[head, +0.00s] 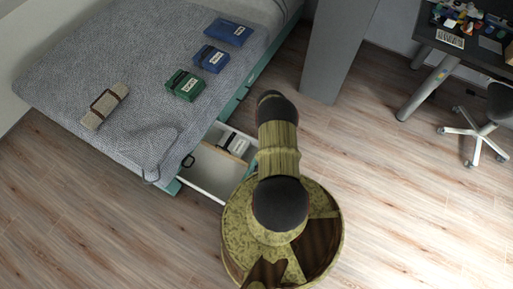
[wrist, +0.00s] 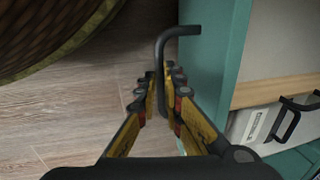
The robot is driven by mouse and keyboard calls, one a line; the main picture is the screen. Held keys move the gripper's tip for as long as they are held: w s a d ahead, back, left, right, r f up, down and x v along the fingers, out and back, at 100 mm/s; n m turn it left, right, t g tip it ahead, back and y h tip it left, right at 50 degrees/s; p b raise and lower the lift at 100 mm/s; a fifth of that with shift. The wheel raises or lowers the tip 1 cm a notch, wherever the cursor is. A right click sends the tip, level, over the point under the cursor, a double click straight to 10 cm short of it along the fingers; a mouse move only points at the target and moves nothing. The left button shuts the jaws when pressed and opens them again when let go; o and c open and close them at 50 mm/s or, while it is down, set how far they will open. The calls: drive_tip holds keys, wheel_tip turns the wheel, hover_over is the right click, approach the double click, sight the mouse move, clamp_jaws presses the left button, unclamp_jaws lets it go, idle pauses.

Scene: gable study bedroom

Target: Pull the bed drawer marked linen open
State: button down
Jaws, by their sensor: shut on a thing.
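The bed drawer (head: 212,168) stands pulled out from under the bed's side in the head view, its pale inside showing. In the wrist view its teal front (wrist: 214,75) carries a bent black bar handle (wrist: 180,32). My gripper (wrist: 162,82) is shut on this handle, one yellow finger on each side. The head view hides my gripper behind my arm. No mark on the drawer front is readable. Inside the drawer lies a pale box with a label and a black handle (wrist: 255,122), beside a wooden divider (wrist: 275,91).
The bed (head: 150,70) has a grey cover with blue and green labelled packs (head: 185,86) and a beige strapped roll (head: 105,105). A grey panel (head: 338,45) stands behind. A desk (head: 455,45) and wheeled chair (head: 478,130) are at right. Wood floor (head: 410,190) is clear.

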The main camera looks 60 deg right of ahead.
drive_tip(key=c, duration=1.9)
unclamp_jaws()
wheel_tip(320, 180, up, 12)
drive_tip(key=s, duration=0.2)
drive_tip(key=shift+s+f, duration=0.15)
drive_tip(key=shift+s, duration=0.05)
drive_tip(key=shift+d, duration=0.1)
